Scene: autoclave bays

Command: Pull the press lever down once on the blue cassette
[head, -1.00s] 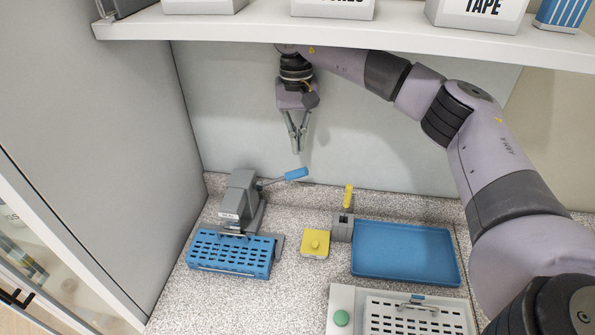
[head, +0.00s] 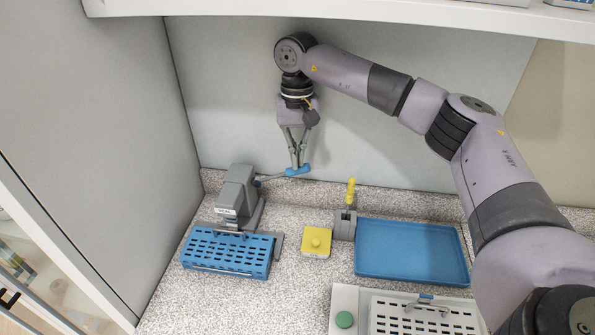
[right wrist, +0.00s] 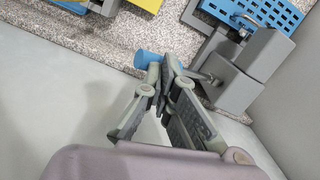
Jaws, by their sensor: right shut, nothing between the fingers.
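The blue cassette (head: 207,264), a slotted tray, lies flat on the speckled counter under the front of a grey press (head: 237,190). The press lever is a thin rod reaching right from the press, ending in a blue handle (head: 289,172). The lever looks raised. My right gripper (head: 297,166) points down, fingers shut and empty, with its tips right at the blue handle from above. In the right wrist view the shut fingertips (right wrist: 163,85) partly cover the blue handle (right wrist: 146,59); I cannot tell whether they touch. My left gripper is not in view.
Right of the press are a yellow block with a knob (head: 316,242), a grey clamp with a yellow handle (head: 350,192) and a blue tray (head: 411,250). A white unit with a green button (head: 344,319) is in front. A shelf (head: 350,12) hangs above; a grey wall (head: 95,130) stands left.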

